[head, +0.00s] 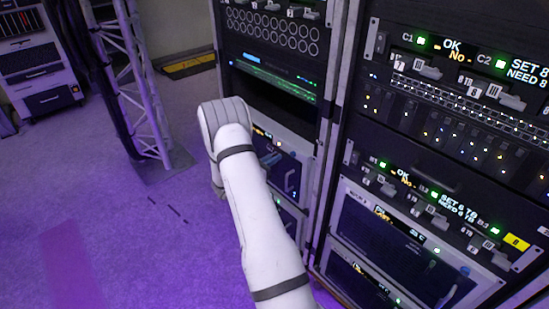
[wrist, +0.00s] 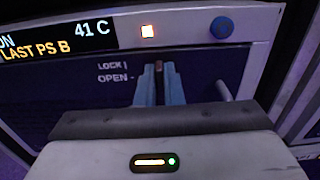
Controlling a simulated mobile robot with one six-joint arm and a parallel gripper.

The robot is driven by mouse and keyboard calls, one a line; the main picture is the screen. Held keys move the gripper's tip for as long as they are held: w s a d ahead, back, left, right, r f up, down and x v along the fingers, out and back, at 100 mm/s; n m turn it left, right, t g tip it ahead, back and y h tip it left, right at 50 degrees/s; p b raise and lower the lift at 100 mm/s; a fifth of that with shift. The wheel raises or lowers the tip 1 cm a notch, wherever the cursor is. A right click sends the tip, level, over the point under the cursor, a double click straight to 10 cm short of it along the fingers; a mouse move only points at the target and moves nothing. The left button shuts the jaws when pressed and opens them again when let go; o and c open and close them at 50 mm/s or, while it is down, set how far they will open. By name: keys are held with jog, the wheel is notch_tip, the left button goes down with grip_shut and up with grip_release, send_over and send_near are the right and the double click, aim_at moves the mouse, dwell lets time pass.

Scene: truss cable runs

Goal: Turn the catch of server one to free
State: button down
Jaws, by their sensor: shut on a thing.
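The server front (wrist: 80,85) is a dark blue panel in a pale frame, close ahead in the wrist view. Beside the labels LOCK and OPEN, my gripper (wrist: 160,75) has its two blue fingers closed around the catch (wrist: 159,66). Only a small brownish end of the catch shows between the fingertips, pointing up in the picture. The fingers hide the rest, so its exact angle is hard to tell. In the head view my white arm reaches to this server front (head: 293,150) and hides much of it. No server number is readable.
A display (wrist: 55,40) reads 41 C and LAST PS B. A second rack (head: 430,150) stands at right. Floor (head: 100,230) at left is clear.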

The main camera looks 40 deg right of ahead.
jog(key=n+p, duration=0.2)
jog(key=n, duration=0.4)
jog(key=n+p, duration=0.2)
jog(key=n, duration=0.4)
jog(key=n+p, duration=0.2)
jog(key=n, duration=0.3)
jog(key=shift+w+a+n, duration=0.25)
jog(key=shift+a+n, duration=0.1)
jog(key=shift+n, duration=0.05)
jog(key=shift+f+p, duration=0.1)
jog(key=shift+p, duration=0.2)
jog(key=c, duration=1.6)
grip_release()
jog(key=shift+o, duration=0.2)
